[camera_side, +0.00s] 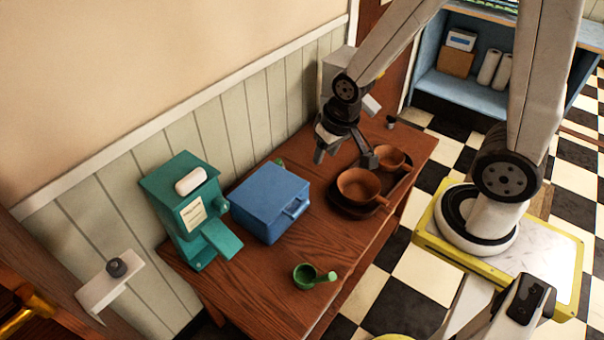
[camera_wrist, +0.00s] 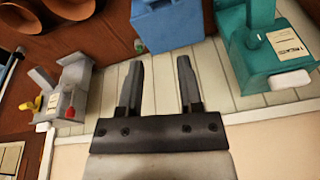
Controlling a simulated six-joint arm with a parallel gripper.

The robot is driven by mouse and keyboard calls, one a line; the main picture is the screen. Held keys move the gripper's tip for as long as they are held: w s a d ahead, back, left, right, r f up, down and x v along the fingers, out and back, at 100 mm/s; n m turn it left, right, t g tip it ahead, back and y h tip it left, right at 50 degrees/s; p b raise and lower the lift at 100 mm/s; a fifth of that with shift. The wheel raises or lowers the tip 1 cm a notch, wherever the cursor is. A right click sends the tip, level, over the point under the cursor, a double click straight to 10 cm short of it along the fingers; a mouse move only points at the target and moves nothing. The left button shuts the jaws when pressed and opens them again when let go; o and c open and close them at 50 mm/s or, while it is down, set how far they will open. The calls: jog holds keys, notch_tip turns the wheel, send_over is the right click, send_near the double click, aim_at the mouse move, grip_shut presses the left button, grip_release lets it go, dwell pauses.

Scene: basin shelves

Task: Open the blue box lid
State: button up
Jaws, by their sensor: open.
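The blue box (camera_side: 268,203) stands on the wooden table, with its lid (camera_side: 270,190) shut and a blue handle (camera_side: 296,208) on the side facing right. It also shows in the wrist view (camera_wrist: 168,24), at the top, only in part. My gripper (camera_side: 345,160) is open and empty, above the back right part of the table, to the right of the box and apart from it. In the wrist view its two fingers (camera_wrist: 160,80) are spread with nothing between them.
A teal machine (camera_side: 190,210) stands left of the box. A brown tray (camera_side: 349,207) with brown cups (camera_side: 359,188) lies to the right, near my gripper. A small green cup (camera_side: 307,277) sits in front. The panelled wall (camera_side: 250,110) runs close behind.

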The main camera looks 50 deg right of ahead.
jog(key=w+f+m, duration=0.4)
jog(key=f+m, duration=0.4)
jog(key=f, duration=0.1)
jog(key=m, duration=0.7)
send_near(301, 207)
jog(key=shift+s+a+f+t, duration=0.1)
jog(key=shift+f+t, duration=0.3)
jog(key=shift+f, duration=0.4)
jog(key=shift+f, duration=0.15)
jog(key=shift+x, duration=3.75)
grip_shut()
